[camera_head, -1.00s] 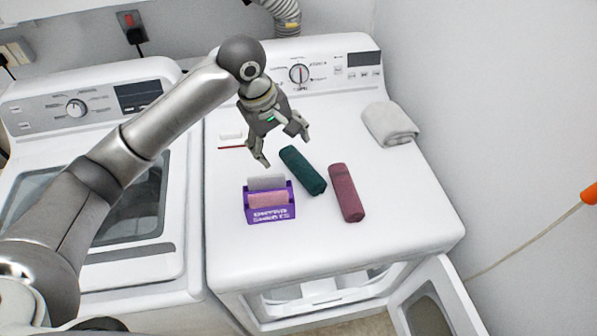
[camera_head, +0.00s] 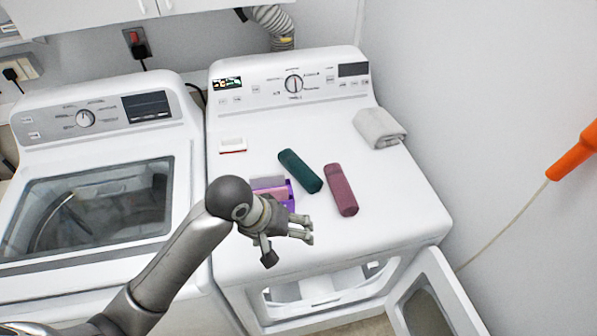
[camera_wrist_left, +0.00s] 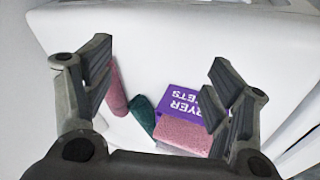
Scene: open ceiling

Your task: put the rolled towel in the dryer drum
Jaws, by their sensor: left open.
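Two rolled towels lie on the dryer top (camera_head: 400,205): a dark green roll (camera_head: 300,171) and a maroon roll (camera_head: 341,190) to its right. The maroon roll (camera_wrist_left: 117,92) and green roll (camera_wrist_left: 143,113) also show in the left wrist view. The dryer door (camera_head: 436,300) stands open at the front right, and part of the opening (camera_head: 330,287) shows below the top; the drum's inside is mostly hidden. My left gripper (camera_head: 289,248) is open and empty near the dryer top's front edge, in front of the rolls and apart from them. My right gripper is not in view.
A purple dryer-sheet box (camera_wrist_left: 180,99) with pink sheets (camera_wrist_left: 183,134) stands left of the rolls, partly hidden by my gripper in the head view. A folded grey towel (camera_head: 379,128) lies at the back right. A small white-and-red item (camera_head: 232,146) lies back left. A washer (camera_head: 100,200) stands left.

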